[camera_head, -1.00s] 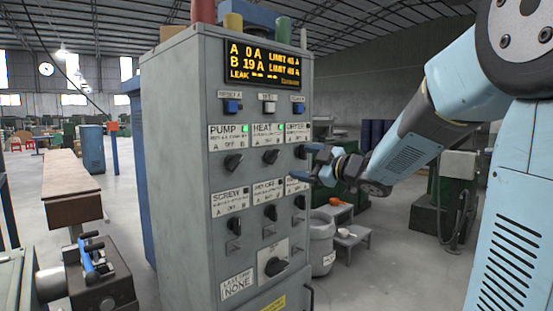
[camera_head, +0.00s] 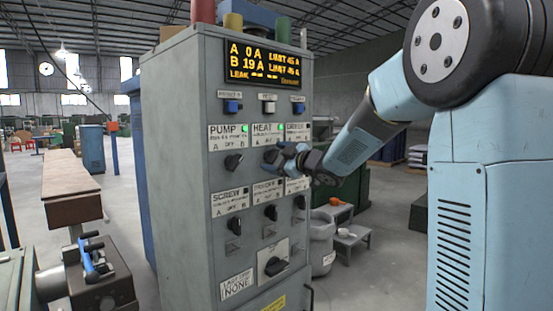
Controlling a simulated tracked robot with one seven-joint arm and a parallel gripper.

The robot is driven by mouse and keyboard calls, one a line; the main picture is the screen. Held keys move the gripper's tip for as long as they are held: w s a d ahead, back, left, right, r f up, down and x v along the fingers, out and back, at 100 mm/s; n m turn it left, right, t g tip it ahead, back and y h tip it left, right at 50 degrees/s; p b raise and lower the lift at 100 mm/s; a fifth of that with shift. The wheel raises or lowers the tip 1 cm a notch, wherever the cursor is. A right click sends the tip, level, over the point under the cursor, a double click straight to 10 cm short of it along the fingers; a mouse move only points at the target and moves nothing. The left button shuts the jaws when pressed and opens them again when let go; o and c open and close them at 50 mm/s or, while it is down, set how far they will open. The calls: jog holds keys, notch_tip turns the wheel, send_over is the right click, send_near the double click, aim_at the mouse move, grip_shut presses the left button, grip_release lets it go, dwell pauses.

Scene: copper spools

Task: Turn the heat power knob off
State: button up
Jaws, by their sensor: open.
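The grey control cabinet (camera_head: 175,150) stands upright in the middle of the view. Its HEAT plate (camera_head: 263,134) has a lit green lamp (camera_head: 281,127). The dark HEAT knob (camera_head: 269,156) below it is partly hidden by my gripper (camera_head: 279,157). My gripper is open, with its fingertips at or just in front of this knob. I cannot tell whether they touch it or which mark the knob points to.
The PUMP knob (camera_head: 233,162) is left of HEAT. My arm covers the knob on the right. More knobs and an amber display (camera_head: 264,62) are on the cabinet front. A grey bin (camera_head: 322,246) and small stool (camera_head: 350,241) stand behind it at right.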

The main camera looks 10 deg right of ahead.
jog(key=shift+c, duration=0.4)
jog(key=c, duration=1)
jog(key=shift+n, duration=0.4)
jog(key=n, duration=0.4)
jog(key=shift+a+n, duration=0.15)
jog(key=shift+n, duration=0.15)
jog(key=shift+s+f+n, duration=0.1)
jog(key=shift+f+n, duration=0.1)
jog(key=shift+n, duration=1.5)
jog(key=shift+f, duration=0.1)
